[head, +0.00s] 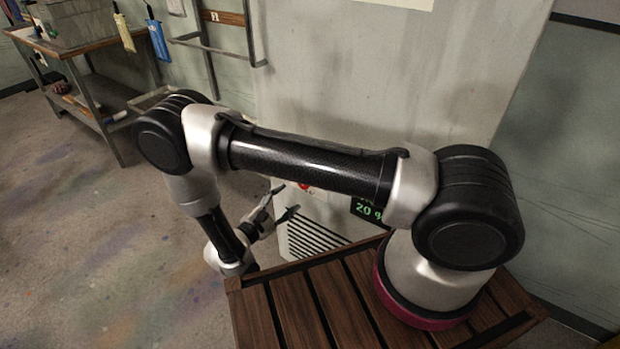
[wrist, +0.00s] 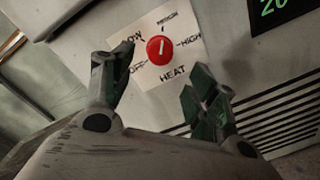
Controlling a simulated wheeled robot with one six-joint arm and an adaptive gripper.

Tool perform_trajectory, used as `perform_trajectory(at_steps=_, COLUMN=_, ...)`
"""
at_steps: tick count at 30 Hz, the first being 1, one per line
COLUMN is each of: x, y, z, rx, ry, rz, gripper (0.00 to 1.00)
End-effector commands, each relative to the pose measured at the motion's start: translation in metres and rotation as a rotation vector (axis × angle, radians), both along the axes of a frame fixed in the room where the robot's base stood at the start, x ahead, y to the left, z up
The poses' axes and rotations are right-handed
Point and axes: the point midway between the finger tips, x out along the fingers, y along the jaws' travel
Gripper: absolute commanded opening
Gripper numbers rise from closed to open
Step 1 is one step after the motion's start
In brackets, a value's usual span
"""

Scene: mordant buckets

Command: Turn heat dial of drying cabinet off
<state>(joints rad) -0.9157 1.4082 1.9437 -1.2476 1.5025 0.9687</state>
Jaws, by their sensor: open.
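The drying cabinet (head: 420,110) is a tall pale grey box behind my arm. Its heat dial (wrist: 160,49) is a round red knob with a white pointer line, on a white plate (wrist: 150,78) marked OFF, LOW, MEDIUM, HIGH and HEAT. The pointer line points up, roughly toward MEDIUM. In the head view only a small red bit of the dial (head: 304,187) shows by my fingertips. My gripper (head: 287,199) is open and empty, facing the cabinet front. In the wrist view its fingers (wrist: 160,62) stand left and right of the dial, apparently short of it.
A dark display (head: 367,209) with green digits is on the cabinet, right of the dial. Vent slots (head: 308,240) lie below. A slatted wooden top (head: 300,305) is under my arm's base. A workbench (head: 85,45) stands at the far left; the floor (head: 90,240) is open.

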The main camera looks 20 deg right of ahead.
Motion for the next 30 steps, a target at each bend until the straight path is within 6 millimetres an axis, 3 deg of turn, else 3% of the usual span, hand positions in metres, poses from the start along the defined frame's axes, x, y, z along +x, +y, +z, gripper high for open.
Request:
perform_trajectory(at_steps=5, x=0.007, y=-0.010, z=0.000, rx=0.002, ry=-0.004, rz=-0.002, gripper=0.58)
perform_trajectory(at_steps=16, x=0.038, y=-0.058, z=0.000, rx=0.001, ry=-0.003, rz=-0.002, gripper=0.58)
perform_trajectory(at_steps=27, x=0.043, y=-0.065, z=0.000, rx=0.001, ry=-0.003, rz=0.001, gripper=0.58)
perform_trajectory(at_steps=28, x=0.043, y=-0.065, z=0.000, rx=0.001, ry=-0.003, rz=0.001, gripper=0.56)
perform_trajectory(at_steps=30, x=0.043, y=-0.065, z=0.000, rx=0.001, ry=-0.003, rz=0.001, gripper=0.44)
